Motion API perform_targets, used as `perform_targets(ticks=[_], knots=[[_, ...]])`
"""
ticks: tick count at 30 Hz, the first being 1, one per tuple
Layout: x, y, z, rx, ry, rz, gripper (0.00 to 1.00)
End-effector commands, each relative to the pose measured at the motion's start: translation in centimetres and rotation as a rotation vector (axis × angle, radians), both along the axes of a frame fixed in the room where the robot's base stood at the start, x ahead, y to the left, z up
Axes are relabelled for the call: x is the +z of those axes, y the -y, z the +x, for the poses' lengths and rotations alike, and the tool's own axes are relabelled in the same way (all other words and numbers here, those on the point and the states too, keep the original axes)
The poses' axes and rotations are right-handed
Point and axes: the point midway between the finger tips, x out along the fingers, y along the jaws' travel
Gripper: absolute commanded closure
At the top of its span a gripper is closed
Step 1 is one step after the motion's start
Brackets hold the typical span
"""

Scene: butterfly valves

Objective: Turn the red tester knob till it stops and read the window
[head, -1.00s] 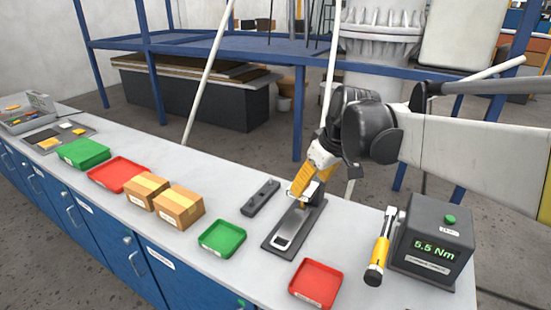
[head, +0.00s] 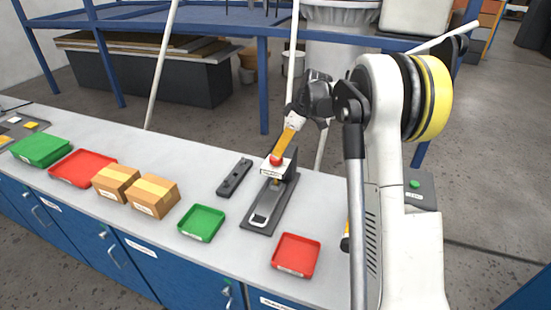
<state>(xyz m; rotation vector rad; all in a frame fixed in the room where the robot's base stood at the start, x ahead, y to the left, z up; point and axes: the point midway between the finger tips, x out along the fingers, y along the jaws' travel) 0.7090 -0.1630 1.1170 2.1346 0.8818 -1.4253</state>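The tester (head: 283,196) stands on the bench, with a dark base, an upright back plate and a pale head. Its red knob (head: 276,160) sits on top of the head. My gripper (head: 281,146) comes down from above and behind, its orange-yellow fingers just over the knob. I cannot tell whether they touch it or how far apart they are. No reading in a window on the tester can be made out at this size.
A dark slotted block (head: 234,177) lies left of the tester. A green tray (head: 201,223) and a red tray (head: 296,255) stand in front. Two cartons (head: 152,195) are further left. My arm covers most of the grey box with a green button (head: 414,184).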

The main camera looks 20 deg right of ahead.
Motion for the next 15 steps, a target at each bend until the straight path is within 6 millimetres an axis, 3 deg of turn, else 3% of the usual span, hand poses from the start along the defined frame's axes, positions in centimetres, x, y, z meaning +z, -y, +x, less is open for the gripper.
perform_targets(ticks=[6, 15], knots=[[-3.9, -1.1, 1.1, -0.001, 0.0, 0.0, 0.36], [-5.5, -1.6, 1.6, -0.001, -0.001, 0.0, 0.36]])
